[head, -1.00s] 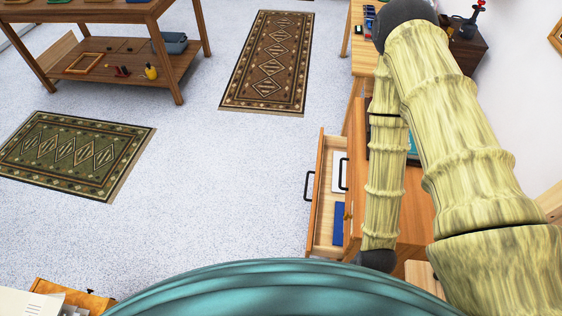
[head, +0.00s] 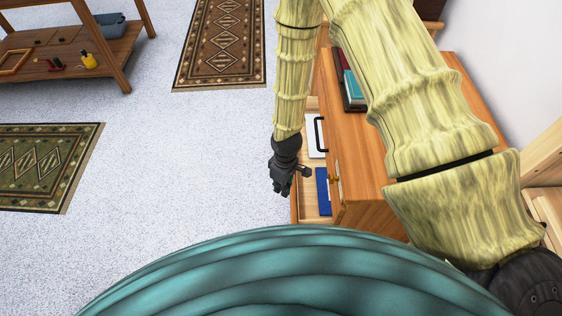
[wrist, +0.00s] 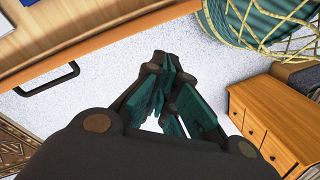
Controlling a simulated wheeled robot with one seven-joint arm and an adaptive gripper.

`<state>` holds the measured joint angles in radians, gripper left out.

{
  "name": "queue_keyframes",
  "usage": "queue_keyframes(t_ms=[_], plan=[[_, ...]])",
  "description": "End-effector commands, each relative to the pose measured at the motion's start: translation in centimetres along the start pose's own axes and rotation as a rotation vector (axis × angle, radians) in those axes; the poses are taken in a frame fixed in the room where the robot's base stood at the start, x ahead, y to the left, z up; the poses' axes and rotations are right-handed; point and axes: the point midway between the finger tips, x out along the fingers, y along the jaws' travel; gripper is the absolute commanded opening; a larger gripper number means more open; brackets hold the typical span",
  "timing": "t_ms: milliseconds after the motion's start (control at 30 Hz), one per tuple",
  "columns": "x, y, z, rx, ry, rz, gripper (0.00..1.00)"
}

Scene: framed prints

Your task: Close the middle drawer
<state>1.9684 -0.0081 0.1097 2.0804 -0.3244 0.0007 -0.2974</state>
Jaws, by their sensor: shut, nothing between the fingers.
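A drawer (head: 312,205) of the wooden cabinet (head: 355,150) stands pulled out, with a blue item (head: 323,188) and a white item (head: 314,138) inside. Whether it is the middle one I cannot tell. In the wrist view its wooden front edge (wrist: 125,38) runs across the top, with a black handle (wrist: 50,80) on its outer side. My gripper (head: 281,190) is shut and empty, at the outer side of the drawer front and partly covering it in the head view. In the wrist view my gripper (wrist: 165,75) appears over floor, apart from the handle.
Books (head: 349,88) lie on the cabinet top. Another small drawer cabinet (wrist: 270,115) shows at the right in the wrist view. Open speckled floor (head: 185,150) lies left of my gripper, with a brown rug (head: 220,45), a green rug (head: 45,165) and a wooden table (head: 75,65) beyond.

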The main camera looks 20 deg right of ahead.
Motion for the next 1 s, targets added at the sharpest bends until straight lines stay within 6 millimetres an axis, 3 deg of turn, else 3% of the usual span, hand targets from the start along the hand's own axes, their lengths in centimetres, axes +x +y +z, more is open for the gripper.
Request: queue_keyframes(t_ms=[33, 200, 500, 800, 1000], plan=[[1.4, 1.1, -1.7, -0.047, -0.005, 0.010, 0.00], [1.6, 4.1, -6.3, -0.216, -0.053, 0.047, 0.00], [-0.4, 9.4, -13.3, -0.469, -0.164, 0.149, 0.00], [-3.2, 12.1, -16.5, -0.584, -0.243, 0.218, 0.00], [-2.7, 12.5, -16.6, -0.593, -0.253, 0.223, 0.00]])
